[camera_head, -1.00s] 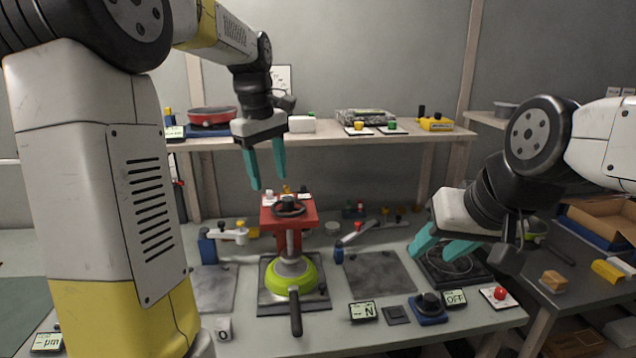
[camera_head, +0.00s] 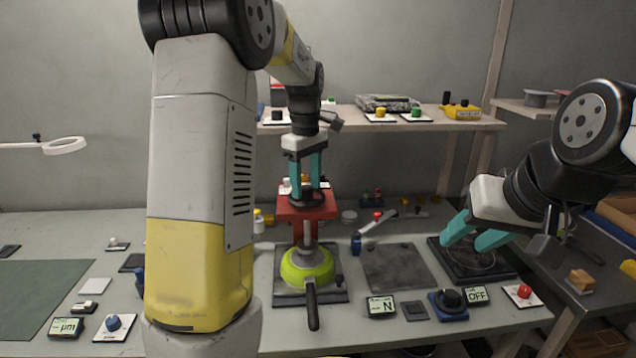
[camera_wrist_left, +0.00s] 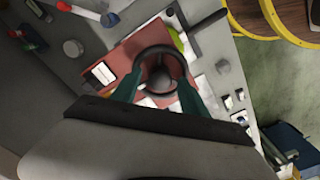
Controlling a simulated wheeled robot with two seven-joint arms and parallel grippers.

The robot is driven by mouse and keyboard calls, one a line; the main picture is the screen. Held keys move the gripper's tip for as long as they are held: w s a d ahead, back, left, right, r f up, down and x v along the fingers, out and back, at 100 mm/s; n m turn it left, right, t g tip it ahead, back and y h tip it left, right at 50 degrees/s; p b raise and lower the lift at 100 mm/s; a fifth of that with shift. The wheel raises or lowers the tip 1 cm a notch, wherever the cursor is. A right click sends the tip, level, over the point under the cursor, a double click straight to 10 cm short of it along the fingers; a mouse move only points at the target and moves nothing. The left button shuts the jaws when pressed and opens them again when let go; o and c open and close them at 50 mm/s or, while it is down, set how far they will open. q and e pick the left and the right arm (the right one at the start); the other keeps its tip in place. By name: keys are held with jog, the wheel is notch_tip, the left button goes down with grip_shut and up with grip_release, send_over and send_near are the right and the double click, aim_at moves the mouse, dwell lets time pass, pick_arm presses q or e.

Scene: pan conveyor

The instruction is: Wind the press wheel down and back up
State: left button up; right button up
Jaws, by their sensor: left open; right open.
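The red press (camera_head: 290,212) stands on the bench with its dark hand wheel (camera_head: 307,199) on top. The wheel also shows as a dark ring in the left wrist view (camera_wrist_left: 161,58). Under the press spindle sits a lime-green pan (camera_head: 307,268) with a dark handle pointing to the front. My left gripper (camera_head: 309,186) points down at the wheel, its teal fingers open on either side of it. I cannot tell whether the fingers touch the rim. My right gripper (camera_head: 461,240) is open and empty above the dark plate at the right.
A bare grey plate (camera_head: 398,268) lies right of the press. A dark plate with a ring (camera_head: 500,267) lies under my right gripper. A force readout (camera_head: 381,307), a knob (camera_head: 450,300) and a red button (camera_head: 524,291) line the front edge. A shelf (camera_head: 350,116) runs behind.

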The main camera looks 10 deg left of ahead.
pick_arm(q)
grip_shut()
jog(key=shift+m, duration=0.3)
